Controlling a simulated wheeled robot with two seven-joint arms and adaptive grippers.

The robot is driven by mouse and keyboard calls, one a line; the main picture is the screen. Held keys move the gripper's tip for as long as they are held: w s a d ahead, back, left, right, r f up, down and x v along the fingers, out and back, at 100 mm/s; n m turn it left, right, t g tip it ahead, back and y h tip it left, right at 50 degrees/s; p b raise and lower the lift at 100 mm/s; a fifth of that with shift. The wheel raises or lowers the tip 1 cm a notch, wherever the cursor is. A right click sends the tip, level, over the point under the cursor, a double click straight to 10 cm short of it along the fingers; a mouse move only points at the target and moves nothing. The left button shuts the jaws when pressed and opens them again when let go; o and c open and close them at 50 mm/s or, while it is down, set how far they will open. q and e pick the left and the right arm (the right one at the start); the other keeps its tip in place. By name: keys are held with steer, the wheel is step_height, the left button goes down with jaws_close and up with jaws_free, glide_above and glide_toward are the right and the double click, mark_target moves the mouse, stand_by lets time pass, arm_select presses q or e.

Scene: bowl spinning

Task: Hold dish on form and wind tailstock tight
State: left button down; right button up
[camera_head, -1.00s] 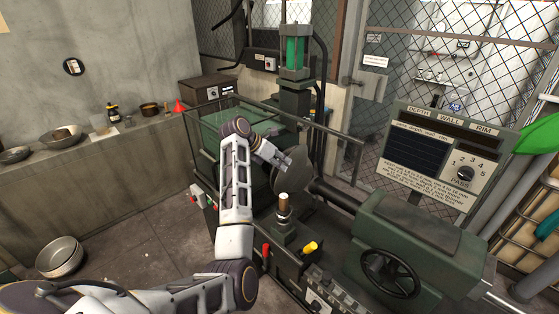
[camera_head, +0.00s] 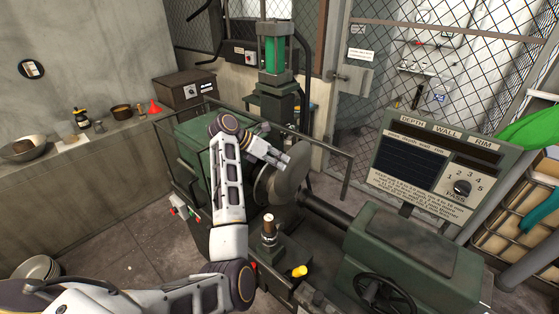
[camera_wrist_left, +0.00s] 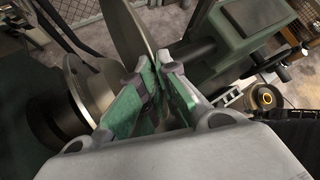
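The dish (camera_head: 292,172) is a grey metal disc standing on edge at the lathe, in front of the round form (camera_head: 264,187). In the left wrist view the dish (camera_wrist_left: 128,32) shows nearly edge-on beside the form (camera_wrist_left: 92,82). My left gripper (camera_head: 284,161) is at the dish's upper rim. In the left wrist view its green-padded fingers (camera_wrist_left: 155,92) are close together with the rim between them. The tailstock (camera_head: 405,250) is the green block at right, its shaft (camera_head: 325,212) pointing at the dish; contact is unclear. Its handwheel (camera_head: 384,296) is cut by the lower edge. My right gripper is not in view.
A tool post (camera_head: 268,228) with a wooden-topped pin stands before the dish. A yellow knob (camera_head: 299,271) is near it. A readout panel (camera_head: 440,160) rises behind the tailstock. A guard rail (camera_head: 335,150) stands behind the dish. A ledge at left holds bowls (camera_head: 25,148).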

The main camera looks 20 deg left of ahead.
arm_select(q)
steer(key=shift+f, duration=6)
steer(key=shift+w+a, duration=0.3)
steer(key=shift+a, duration=0.5)
steer(key=shift+w+a, duration=0.3)
steer(key=shift+a, duration=0.5)
steer(key=shift+r, duration=0.1)
